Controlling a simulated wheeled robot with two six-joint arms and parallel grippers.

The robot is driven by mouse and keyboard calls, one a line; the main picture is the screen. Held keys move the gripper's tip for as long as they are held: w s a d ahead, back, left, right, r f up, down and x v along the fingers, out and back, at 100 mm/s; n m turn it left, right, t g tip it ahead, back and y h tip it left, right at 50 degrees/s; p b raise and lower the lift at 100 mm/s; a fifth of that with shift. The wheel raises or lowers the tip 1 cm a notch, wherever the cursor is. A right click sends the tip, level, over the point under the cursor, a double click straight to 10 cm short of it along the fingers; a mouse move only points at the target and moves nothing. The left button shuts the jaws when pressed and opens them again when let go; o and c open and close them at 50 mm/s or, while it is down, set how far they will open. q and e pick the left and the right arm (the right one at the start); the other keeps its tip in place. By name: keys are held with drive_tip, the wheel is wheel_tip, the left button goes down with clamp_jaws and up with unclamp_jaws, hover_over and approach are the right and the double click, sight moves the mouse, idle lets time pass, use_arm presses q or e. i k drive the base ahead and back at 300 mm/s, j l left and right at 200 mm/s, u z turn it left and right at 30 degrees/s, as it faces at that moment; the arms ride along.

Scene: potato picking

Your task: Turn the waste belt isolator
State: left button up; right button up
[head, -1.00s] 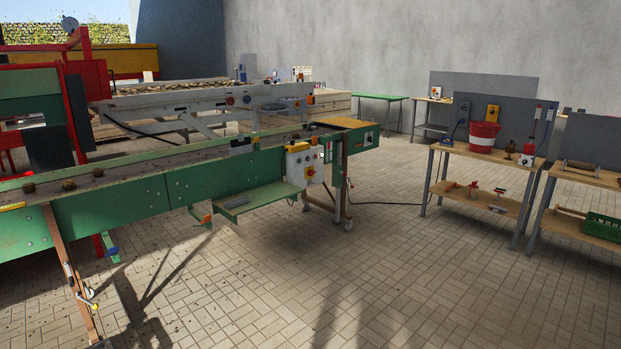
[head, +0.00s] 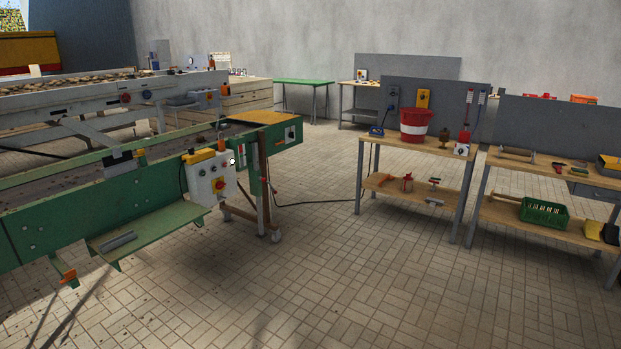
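A light grey control box (head: 209,178) is mounted on the near side of the green conveyor (head: 140,202), left of centre. A white round part (head: 231,161) sits at the box's upper right. I cannot tell from any label which belt this box serves. Neither of my grippers is in view.
Workbenches (head: 415,146) with a red-and-white bucket (head: 415,125) stand to the right. The tiled floor (head: 330,275) in front is clear.

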sight(220, 185)
drive_tip(key=i, duration=2.25)
